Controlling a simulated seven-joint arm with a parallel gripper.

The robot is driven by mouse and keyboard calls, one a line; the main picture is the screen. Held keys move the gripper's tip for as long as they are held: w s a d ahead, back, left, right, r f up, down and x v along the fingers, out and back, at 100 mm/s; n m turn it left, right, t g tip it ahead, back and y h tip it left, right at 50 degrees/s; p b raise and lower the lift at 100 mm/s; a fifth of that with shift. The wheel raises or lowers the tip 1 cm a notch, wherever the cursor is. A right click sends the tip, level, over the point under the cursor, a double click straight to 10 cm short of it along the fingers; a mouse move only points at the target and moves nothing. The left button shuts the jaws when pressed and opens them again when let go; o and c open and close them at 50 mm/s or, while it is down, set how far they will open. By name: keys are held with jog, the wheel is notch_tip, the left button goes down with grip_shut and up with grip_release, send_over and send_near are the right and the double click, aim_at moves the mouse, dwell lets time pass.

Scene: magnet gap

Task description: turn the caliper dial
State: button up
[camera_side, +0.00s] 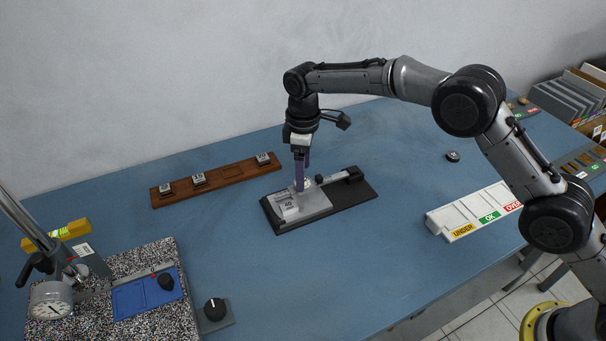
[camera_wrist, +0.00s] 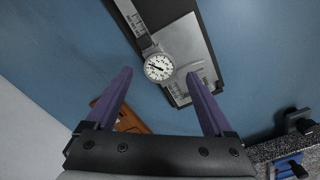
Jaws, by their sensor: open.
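The caliper (camera_side: 313,202) lies on a dark base plate (camera_side: 350,208) in the middle of the blue table. Its round white dial (camera_wrist: 159,67) faces up in the wrist view, with a dark needle on it. In the side view the dial is mostly hidden behind my fingers. My gripper (camera_side: 300,186) points down over the caliper, close to the dial. In the wrist view its two purple fingers (camera_wrist: 160,75) are apart, with the dial between their tips in the picture and nothing held. I cannot tell whether a fingertip touches the caliper.
A wooden rack (camera_side: 229,173) with several marked blocks stands behind the caliper. A speckled stone plate (camera_side: 205,297) with a dial gauge stand is at front left, a black knob (camera_side: 214,309) beside it. A white sorting tray (camera_side: 470,213) is at right. Table in front is clear.

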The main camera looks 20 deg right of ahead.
jog(key=shift+f, duration=1)
grip_shut()
